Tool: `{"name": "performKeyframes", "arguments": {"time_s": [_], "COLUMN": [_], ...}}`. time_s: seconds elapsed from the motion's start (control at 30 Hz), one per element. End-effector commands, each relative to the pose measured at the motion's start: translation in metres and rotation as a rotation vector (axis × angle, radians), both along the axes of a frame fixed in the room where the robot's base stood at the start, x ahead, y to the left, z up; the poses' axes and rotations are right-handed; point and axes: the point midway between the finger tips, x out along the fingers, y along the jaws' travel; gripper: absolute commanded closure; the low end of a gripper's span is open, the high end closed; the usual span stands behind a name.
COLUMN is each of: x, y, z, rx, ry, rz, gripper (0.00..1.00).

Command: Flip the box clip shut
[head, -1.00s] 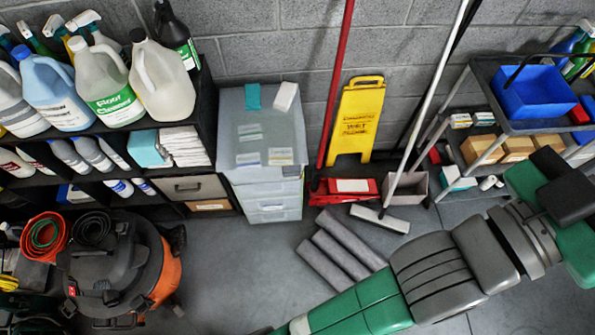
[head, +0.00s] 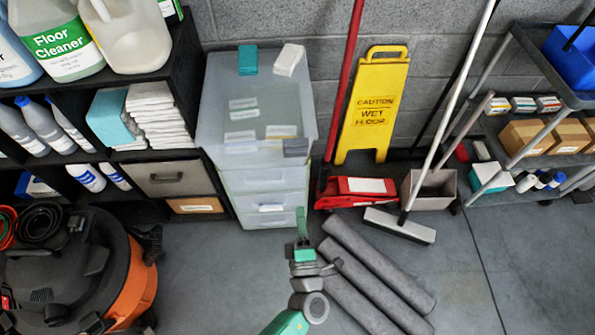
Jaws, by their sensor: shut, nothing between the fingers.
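My gripper (head: 302,215) is shut and empty. It points up in the picture, in front of the drawers' lower right side and below the tab in the picture. I see no contact with the tab.
A teal pad (head: 248,60) and a white pad (head: 289,59) lie on the box. Grey rolls (head: 375,275) lie right of my arm. A black shelf (head: 190,110) borders the box's left.

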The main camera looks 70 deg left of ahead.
Motion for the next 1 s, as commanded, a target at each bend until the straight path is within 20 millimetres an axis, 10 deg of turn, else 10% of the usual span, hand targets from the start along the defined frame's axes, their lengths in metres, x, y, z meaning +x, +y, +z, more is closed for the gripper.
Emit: {"name": "performKeyframes", "arguments": {"time_s": [0.6, 1.0], "x": [0.037, 0.046], "y": [0.106, 0.128], "z": [0.026, 0.034], "rx": [0.004, 0.003], "ry": [-0.001, 0.001], "rz": [0.000, -0.003], "gripper": [1.00, 1.00]}}
